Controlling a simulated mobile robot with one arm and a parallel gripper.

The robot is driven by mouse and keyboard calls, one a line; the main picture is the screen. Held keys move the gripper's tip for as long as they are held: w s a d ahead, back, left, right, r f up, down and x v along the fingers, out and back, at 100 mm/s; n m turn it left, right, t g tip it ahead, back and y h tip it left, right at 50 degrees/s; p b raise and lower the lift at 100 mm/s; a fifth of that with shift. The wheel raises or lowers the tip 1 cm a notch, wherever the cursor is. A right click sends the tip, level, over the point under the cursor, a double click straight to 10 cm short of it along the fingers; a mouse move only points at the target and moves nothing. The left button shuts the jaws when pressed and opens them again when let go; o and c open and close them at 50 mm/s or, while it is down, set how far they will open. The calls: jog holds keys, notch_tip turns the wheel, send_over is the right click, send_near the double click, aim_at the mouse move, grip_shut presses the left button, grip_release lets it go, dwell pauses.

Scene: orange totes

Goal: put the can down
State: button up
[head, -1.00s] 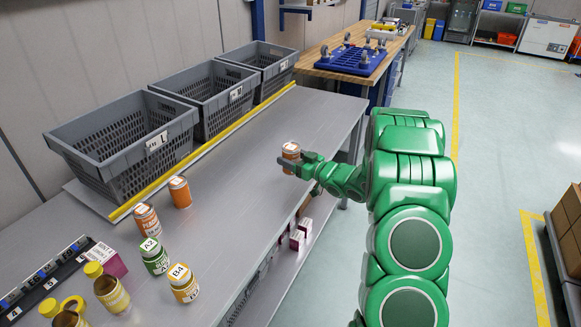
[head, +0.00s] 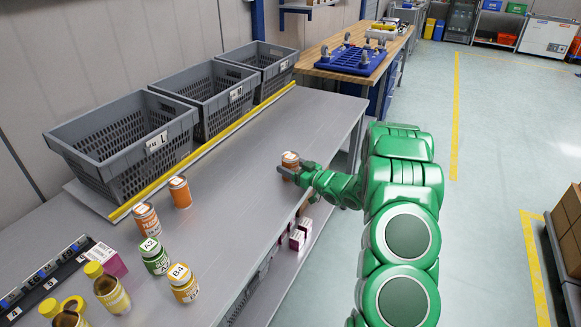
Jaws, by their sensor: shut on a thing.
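An orange can (head: 291,160) with a pale top is at the right edge of the grey bench (head: 262,135). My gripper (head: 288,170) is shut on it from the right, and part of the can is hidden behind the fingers. The can looks upright. I cannot tell whether its base touches the bench top or is just above it.
Two more orange cans (head: 180,192) (head: 146,218), a green A2 jar (head: 154,256) and an orange B4 jar (head: 183,283) stand at the near left. Grey crates (head: 125,148) line the back behind a yellow strip (head: 205,150). The bench middle is clear.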

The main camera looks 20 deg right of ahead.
jog(key=shift+f, duration=0.1)
jog(key=o, duration=1.3)
jog(key=shift+f, duration=0.1)
jog(key=shift+v, duration=3.9)
